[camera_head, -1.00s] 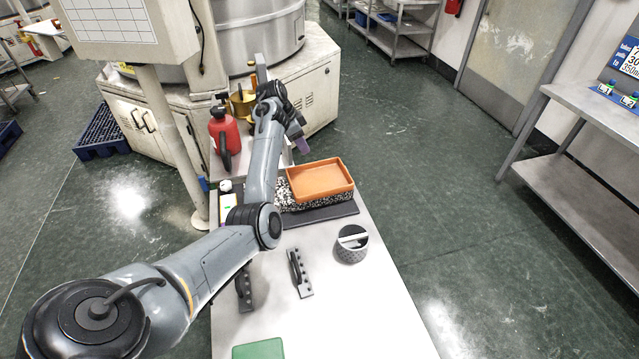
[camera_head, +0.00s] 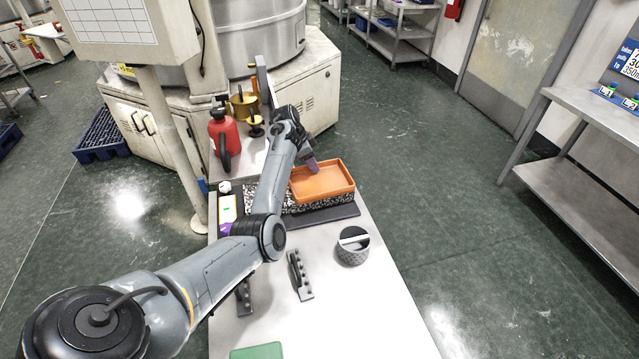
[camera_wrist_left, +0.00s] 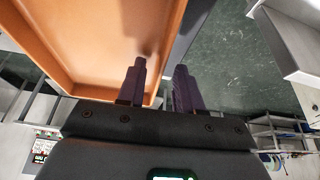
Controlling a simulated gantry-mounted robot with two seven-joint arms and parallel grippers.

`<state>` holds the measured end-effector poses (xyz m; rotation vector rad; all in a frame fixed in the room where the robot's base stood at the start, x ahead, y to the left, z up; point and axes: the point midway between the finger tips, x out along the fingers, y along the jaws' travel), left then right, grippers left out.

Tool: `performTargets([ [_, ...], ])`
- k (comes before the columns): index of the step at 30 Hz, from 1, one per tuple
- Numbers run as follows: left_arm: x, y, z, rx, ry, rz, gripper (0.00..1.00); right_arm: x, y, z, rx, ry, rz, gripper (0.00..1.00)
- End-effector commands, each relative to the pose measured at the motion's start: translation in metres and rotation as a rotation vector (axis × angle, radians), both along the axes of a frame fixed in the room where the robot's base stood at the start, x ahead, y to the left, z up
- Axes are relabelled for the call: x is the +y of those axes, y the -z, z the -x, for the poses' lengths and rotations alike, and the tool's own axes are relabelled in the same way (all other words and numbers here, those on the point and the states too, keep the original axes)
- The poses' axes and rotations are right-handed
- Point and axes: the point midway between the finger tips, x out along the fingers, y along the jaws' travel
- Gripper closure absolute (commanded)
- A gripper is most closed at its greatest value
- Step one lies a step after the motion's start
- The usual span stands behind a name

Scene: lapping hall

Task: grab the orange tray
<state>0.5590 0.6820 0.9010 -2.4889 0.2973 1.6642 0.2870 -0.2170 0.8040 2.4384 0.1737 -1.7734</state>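The orange tray (camera_head: 325,184) rests on a speckled block (camera_head: 318,206) near the far end of the white table. It is shallow and looks empty. My left gripper (camera_head: 311,165) is at the tray's far edge, pointing down. In the left wrist view the orange tray (camera_wrist_left: 95,45) fills the upper left. There my left gripper (camera_wrist_left: 158,80) has its two purple fingers apart, one over the tray's inside and one outside its wall. The wall lies between them; contact cannot be told. My right gripper is not in view.
The block lies on a dark mat (camera_head: 345,212). A red canister (camera_head: 224,138) stands beyond at the left. The table's right front is clear.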

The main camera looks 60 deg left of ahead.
Motion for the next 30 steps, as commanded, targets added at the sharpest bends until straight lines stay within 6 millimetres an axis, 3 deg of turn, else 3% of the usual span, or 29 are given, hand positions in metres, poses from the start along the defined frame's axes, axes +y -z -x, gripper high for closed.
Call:
performTargets([
  [3,0.0,-0.001,0.0,0.0,0.0,0.0,0.66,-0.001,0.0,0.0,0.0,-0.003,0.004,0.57],
  [10,0.0,-0.001,0.0,0.0,0.0,0.0,1.0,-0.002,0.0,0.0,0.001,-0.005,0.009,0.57],
  [23,0.0,-0.001,0.0,-0.001,-0.001,0.001,1.0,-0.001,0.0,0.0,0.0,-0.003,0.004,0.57],
  [30,0.0,-0.012,0.0,-0.002,-0.001,0.0,1.0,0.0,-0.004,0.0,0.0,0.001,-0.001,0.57],
])
